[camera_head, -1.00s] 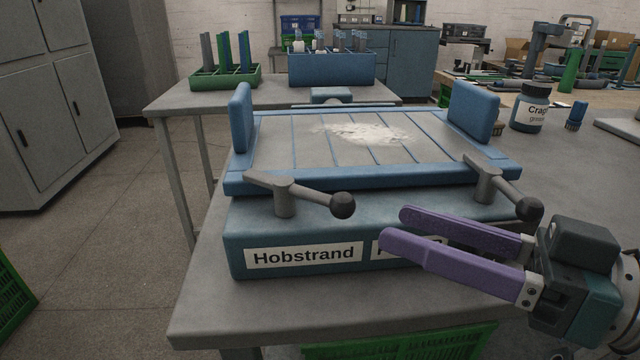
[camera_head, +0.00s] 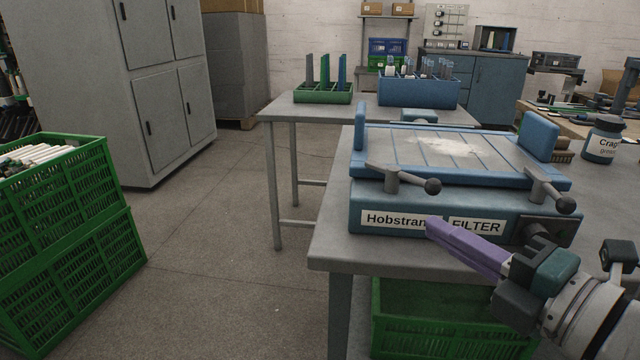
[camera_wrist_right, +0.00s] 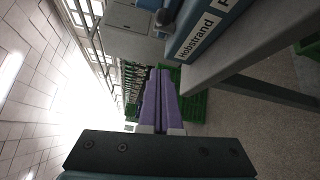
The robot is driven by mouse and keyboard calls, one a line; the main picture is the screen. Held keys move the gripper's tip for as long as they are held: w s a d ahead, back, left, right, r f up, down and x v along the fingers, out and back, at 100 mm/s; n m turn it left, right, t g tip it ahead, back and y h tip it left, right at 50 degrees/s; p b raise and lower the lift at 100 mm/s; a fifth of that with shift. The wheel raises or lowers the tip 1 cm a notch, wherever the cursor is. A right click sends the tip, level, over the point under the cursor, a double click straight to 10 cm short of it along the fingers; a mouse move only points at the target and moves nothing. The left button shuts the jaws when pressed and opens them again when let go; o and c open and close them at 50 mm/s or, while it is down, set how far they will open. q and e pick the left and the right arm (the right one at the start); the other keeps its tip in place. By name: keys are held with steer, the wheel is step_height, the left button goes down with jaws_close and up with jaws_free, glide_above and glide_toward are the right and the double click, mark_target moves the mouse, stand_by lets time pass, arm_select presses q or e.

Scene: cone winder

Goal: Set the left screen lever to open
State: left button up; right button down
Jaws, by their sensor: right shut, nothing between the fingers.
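The filter unit (camera_head: 360,213) is a blue box on the grey table, labelled Hobstrand and FILTER. The left screen lever (camera_head: 408,181) is a grey arm on a post, with a dark ball knob pointing right. A second lever (camera_head: 549,189) of the same kind sits at the unit's right side. My right gripper (camera_head: 432,226) has purple fingers, shut and empty, in front of the label, below the left lever. Its fingers also show in the right wrist view (camera_wrist_right: 158,100), with the unit's label beyond them. My left gripper is out of view.
Stacked green crates (camera_head: 66,275) stand on the floor at left. Another green crate (camera_head: 440,305) is under the table. A dark jar (camera_head: 602,140) stands right of the unit. The floor between the crates and table is clear.

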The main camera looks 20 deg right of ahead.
mark_target(437, 194)
steer(key=w, duration=0.2)
steer(key=w+b, duration=0.1)
steer(key=w, duration=0.2)
steer(key=w+a, duration=0.1)
steer(key=w, duration=0.1)
steer(key=shift+w+f, duration=0.25)
steer(key=shift+w, duration=0.05)
steer(key=d, duration=0.3)
steer(key=shift+s+d+r, duration=0.1)
steer(key=shift+s+r, duration=0.25)
steer(key=shift+s, duration=0.05)
steer(key=shift+d, duration=0.3)
steer(key=shift+d, duration=0.6)
steer(key=shift+w+d, duration=0.1)
steer(key=shift+d, duration=0.45)
steer(key=shift+w+d+b, duration=0.35)
steer(key=shift+w+d, duration=0.1)
steer(key=shift+d, duration=0.4)
steer(key=shift+w+d, duration=0.1)
steer(key=shift+d, duration=0.25)
